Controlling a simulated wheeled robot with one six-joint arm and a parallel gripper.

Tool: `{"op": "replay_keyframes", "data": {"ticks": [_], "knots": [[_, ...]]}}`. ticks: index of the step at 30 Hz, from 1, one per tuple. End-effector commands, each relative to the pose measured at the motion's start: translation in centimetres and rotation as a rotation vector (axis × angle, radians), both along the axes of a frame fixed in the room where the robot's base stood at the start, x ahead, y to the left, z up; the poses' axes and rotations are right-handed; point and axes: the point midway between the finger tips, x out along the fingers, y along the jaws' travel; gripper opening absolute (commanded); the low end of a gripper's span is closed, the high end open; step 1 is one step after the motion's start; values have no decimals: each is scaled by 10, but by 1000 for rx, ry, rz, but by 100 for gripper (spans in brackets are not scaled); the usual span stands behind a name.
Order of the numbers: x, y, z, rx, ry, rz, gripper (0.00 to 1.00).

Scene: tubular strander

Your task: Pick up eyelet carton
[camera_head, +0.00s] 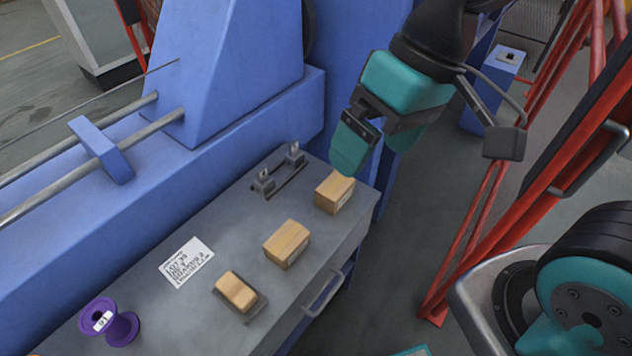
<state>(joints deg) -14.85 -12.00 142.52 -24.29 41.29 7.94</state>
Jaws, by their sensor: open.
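Three small tan cartons lie in a row on the grey bench top (215,225): a far one (334,192), a middle one (286,243) and a near one (236,292). The near one sits on a small dark tray or plate. I cannot tell which is the eyelet carton; their labels are too small to read. My gripper (376,152) is teal and black, open and empty. It hangs at the top centre right, above and beside the far carton. One finger overlaps the top edge of that carton in the picture; I cannot tell the height gap.
A purple spool (110,322) and a printed sheet (187,262) lie on the bench's left. A dark bracket fixture (278,178) stands behind the cartons. A blue machine (225,100) borders the bench at the back. Red railing (480,220) stands right, across open floor.

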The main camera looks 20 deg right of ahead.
Motion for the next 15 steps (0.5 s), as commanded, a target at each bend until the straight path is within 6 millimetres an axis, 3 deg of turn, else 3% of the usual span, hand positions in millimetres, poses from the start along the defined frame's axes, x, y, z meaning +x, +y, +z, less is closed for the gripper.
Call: {"op": "replay_keyframes", "data": {"ticks": [6, 9, 12, 15], "knots": [[109, -15, -68, -126, 155, -589, 94], [153, -26, -106, -183, 199, -865, 94], [185, -36, -140, -225, 222, -1090, 94], [205, -44, -164, -252, 230, -1247, 94]]}}
